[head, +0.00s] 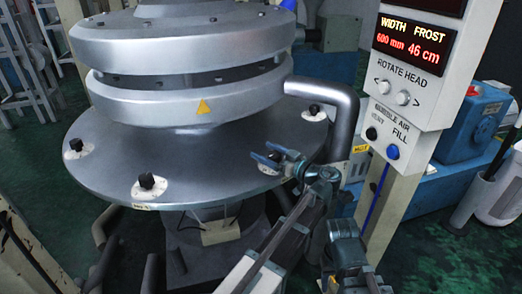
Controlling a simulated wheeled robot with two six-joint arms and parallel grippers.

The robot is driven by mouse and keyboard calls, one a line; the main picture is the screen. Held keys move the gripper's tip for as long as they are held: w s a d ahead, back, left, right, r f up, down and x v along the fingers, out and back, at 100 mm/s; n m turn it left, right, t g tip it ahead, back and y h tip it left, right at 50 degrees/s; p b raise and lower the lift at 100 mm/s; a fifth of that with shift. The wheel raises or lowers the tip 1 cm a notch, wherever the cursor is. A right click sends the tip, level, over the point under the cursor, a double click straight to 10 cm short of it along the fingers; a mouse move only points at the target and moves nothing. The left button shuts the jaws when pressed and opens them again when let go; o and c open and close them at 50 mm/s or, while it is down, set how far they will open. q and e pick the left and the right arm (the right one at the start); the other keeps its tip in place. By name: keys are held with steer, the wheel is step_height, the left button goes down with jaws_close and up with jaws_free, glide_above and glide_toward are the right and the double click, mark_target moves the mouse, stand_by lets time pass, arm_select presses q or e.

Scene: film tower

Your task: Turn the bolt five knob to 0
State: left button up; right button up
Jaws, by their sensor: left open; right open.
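Black knobs on white round dials sit around the rim of the grey round plate (190,150). One knob (76,146) is at the left, one knob (147,182) at the front and one knob (314,110) at the back right. The dial numbers are too small to read, so I cannot tell which is bolt five. My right gripper's fingers do not show.
A grey two-ring head (185,90) with a yellow triangle stands above the plate. A thick grey pipe (345,120) curves down at its right. A white control panel (408,85) with a lit display and buttons stands at the right. Blue machinery (470,130) is behind it.

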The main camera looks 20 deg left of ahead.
arm_select(q)
jaws_close()
stand_by(0.3)
steer(key=shift+s+m+t, duration=0.1)
steer(key=shift+m+t, duration=0.3)
steer(key=shift+t, duration=0.1)
steer(key=shift+m+t+h, duration=0.6)
steer(key=shift+t+h, duration=0.2)
steer(key=shift+t, duration=0.2)
steer(key=m+t, duration=0.1)
steer(key=m+t+h, duration=0.1)
steer(key=t+h, duration=0.1)
steer(key=shift+w+d+m, duration=0.25)
steer(key=shift+w+m, duration=0.1)
steer(key=shift+m, duration=0.05)
steer(key=shift+w+d+m+t+h, duration=0.25)
steer(key=shift+m+t+h, duration=0.6)
steer(key=shift+h, duration=0.45)
steer(key=shift+w+d+m+t+h, duration=0.2)
steer(key=shift+m+t+h, duration=0.4)
steer(key=shift+m+h, duration=0.55)
steer(key=shift+w+d+m+t+h, duration=0.15)
steer(key=shift+d+m+t+h, duration=0.15)
steer(key=shift+m+t+h, duration=0.8)
steer(key=shift+d+n+g+h, duration=0.1)
steer(key=shift+n+g+h, duration=0.2)
steer(key=shift+h, duration=0.15)
